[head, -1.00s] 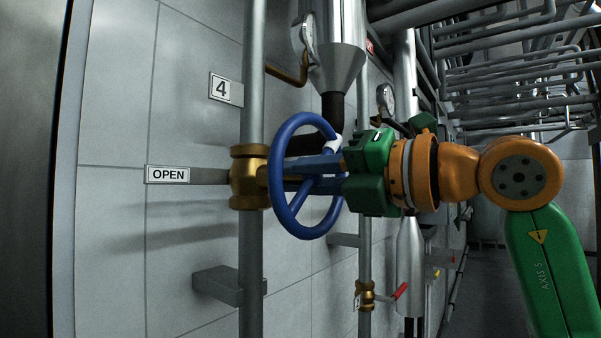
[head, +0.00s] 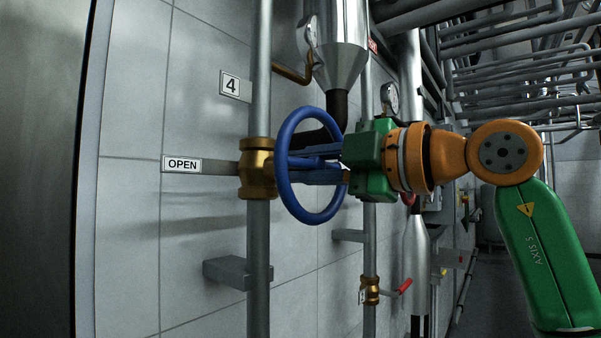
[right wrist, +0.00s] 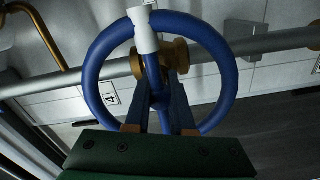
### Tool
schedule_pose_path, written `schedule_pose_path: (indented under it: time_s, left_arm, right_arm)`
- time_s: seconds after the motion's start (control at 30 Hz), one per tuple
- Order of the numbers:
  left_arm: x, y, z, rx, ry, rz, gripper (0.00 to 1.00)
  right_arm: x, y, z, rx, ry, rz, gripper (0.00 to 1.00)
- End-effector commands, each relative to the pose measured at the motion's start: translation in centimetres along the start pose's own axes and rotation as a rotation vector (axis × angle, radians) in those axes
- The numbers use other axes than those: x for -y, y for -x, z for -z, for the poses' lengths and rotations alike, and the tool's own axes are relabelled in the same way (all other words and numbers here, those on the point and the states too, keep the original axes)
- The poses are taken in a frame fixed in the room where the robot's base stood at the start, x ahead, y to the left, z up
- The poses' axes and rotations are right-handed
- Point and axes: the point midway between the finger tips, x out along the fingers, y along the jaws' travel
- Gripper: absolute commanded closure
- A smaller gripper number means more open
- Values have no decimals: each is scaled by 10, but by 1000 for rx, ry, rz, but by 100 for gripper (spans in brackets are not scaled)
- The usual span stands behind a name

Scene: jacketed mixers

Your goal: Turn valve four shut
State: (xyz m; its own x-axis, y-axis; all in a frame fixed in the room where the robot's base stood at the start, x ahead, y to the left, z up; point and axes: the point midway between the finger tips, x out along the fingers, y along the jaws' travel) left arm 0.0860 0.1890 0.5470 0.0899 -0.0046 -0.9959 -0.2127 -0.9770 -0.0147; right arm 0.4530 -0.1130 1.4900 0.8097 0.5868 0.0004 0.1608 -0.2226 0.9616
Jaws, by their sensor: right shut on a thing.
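Valve four has a blue handwheel (head: 311,208) on a brass body (head: 257,168), set in a vertical grey pipe. A "4" plate (head: 231,85) sits above it and an "OPEN" plate (head: 182,164) to its left. My right gripper (head: 290,166) reaches in from the right, with its blue fingers inside the wheel. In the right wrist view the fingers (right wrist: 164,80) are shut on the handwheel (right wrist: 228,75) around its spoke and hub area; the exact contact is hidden. A white collar (right wrist: 146,38) marks the rim there. My left gripper is out of view.
A steel vessel with a cone bottom (head: 340,65) and a gauge (head: 389,97) stand behind the wheel. A small brass valve with a red lever (head: 404,286) is lower right. A grey bracket (head: 237,272) juts out below. Open floor (head: 490,300) lies at the right.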

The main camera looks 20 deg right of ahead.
Motion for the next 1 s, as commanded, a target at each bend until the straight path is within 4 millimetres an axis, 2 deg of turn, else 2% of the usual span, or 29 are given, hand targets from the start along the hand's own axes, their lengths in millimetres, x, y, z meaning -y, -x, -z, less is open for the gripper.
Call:
schedule_pose_path:
  time_s: [0.4, 1.0]
  left_arm:
    - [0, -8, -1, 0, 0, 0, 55]
    - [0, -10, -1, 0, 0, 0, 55]
  right_arm:
    - [1, 0, 0, -1, -257, 2, 100]
    - [0, 0, 0, -1, -333, 2, 100]
